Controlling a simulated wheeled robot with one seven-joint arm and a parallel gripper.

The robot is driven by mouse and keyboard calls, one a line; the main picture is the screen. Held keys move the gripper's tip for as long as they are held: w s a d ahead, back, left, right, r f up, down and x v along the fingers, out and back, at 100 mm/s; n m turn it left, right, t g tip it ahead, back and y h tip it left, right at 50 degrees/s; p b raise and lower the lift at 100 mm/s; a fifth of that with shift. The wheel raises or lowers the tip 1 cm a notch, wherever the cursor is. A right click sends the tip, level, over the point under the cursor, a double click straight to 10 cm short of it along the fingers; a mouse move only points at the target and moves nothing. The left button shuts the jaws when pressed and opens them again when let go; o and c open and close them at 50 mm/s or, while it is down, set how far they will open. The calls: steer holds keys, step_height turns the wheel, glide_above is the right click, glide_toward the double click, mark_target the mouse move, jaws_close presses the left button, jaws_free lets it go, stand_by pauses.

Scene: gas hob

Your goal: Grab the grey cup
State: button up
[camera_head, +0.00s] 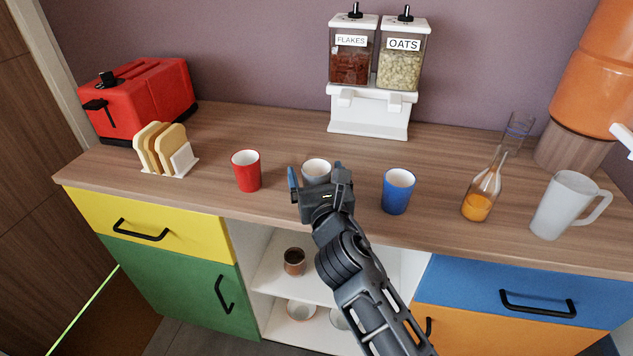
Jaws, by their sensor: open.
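The grey cup (316,167) stands upright on the wooden counter, between a red cup (246,172) on its left and a blue cup (397,192) on its right. Only its rim and upper part show; my gripper hides the lower part. My gripper (314,176) is open, with one finger at the left of the grey cup and the other at its right. I cannot tell whether the fingers touch the cup.
On the wooden counter (285,130) stand a red toaster (145,95), a toast rack (165,150), a cereal dispenser (370,110), a bottle (482,190) and a frosted pitcher (565,205). Open shelves (275,270) below hold several dishes.

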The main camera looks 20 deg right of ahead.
steer(key=shift+w, duration=0.15)
steer(key=c, duration=1.1)
steer(key=shift+c, duration=0.2)
steer(key=shift+r, duration=0.1)
